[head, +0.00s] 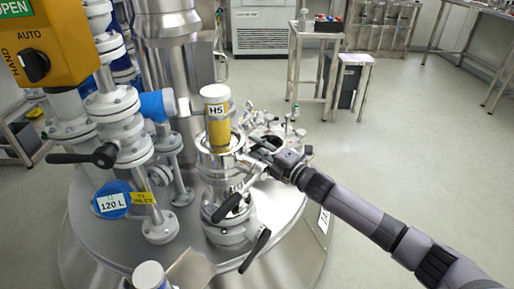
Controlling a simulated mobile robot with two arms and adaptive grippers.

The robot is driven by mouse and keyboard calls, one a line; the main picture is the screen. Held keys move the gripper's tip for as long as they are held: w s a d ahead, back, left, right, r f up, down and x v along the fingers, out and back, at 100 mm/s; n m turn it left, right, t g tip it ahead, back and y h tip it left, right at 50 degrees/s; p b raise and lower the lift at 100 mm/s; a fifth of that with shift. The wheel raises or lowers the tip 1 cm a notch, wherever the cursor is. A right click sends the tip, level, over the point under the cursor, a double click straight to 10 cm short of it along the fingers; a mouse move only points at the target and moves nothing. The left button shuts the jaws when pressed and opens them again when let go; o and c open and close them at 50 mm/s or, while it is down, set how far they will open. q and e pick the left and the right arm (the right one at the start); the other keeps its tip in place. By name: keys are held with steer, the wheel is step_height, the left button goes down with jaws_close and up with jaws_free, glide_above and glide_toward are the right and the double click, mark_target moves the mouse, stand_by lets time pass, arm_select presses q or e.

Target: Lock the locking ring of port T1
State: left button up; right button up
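A port assembly of polished metal (228,228) stands on the vessel lid in the middle of the head view. A yellow container with a white cap, marked H5 (217,112), stands upright on top of it. A metal ring (217,163) shows below the container; I take it for the locking ring, but no T1 label is readable on it. My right gripper (254,157) reaches in from the right beside the ring. Its fingers are too small to tell whether they touch or grip. My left gripper is not seen.
A valve stack with a black handle (104,155) and a yellow control box (42,40) stand at the left. A second black lever (255,251) sticks out low on the port. A white-capped cylinder (150,276) is near the bottom edge. Small fittings crowd behind my gripper.

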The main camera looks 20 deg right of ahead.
steer(key=shift+c, duration=0.3)
jaws_close()
stand_by(0.6)
